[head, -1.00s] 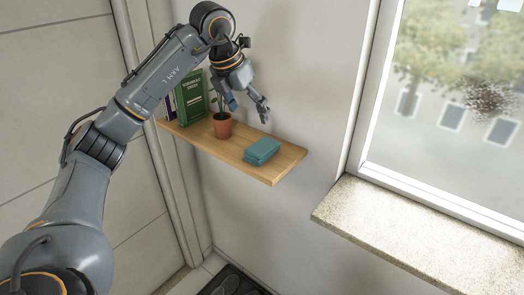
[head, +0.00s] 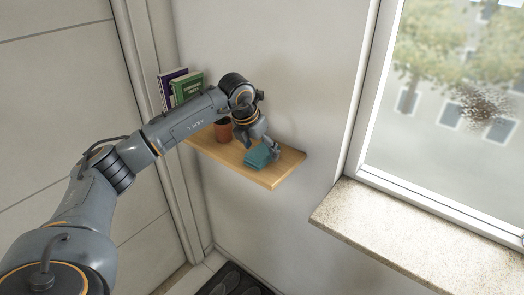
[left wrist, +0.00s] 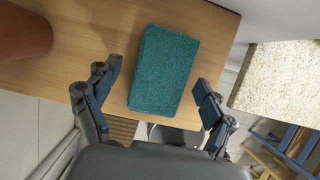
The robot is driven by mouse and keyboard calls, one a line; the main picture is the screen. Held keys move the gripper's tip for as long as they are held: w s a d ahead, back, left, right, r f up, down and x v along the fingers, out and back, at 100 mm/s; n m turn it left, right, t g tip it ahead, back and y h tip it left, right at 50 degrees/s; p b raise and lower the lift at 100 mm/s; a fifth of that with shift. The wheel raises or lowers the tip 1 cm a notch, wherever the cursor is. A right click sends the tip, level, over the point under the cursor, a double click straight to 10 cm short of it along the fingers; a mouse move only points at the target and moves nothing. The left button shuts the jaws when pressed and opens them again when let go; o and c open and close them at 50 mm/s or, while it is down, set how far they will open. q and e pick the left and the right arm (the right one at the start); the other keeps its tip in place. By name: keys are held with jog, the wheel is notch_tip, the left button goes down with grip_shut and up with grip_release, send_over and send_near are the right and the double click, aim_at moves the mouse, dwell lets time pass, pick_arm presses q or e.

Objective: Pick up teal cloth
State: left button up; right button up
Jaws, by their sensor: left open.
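The teal cloth (head: 259,157) is folded into a flat block and lies on the wooden shelf (head: 270,179). In the left wrist view the cloth (left wrist: 163,70) lies ahead of and between the spread fingers. My left gripper (head: 262,150) is open, right at the cloth in the head view, and hides part of it. In the left wrist view the left gripper (left wrist: 150,95) has one finger on each side of the cloth's near end, with gaps on both sides. My right gripper is not in view.
A terracotta pot (head: 222,130) stands on the shelf left of the cloth; it also shows in the left wrist view (left wrist: 22,32). A green book (head: 187,87) and a purple book stand at the shelf's left end. A speckled sill (head: 375,225) is at right under the window.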

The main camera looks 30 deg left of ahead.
pick_arm(q)
jog(key=shift+f, duration=0.15)
jog(key=shift+f+b, duration=0.25)
jog(key=shift+b, duration=0.05)
dwell(0.3)
jog(key=c, duration=1.1)
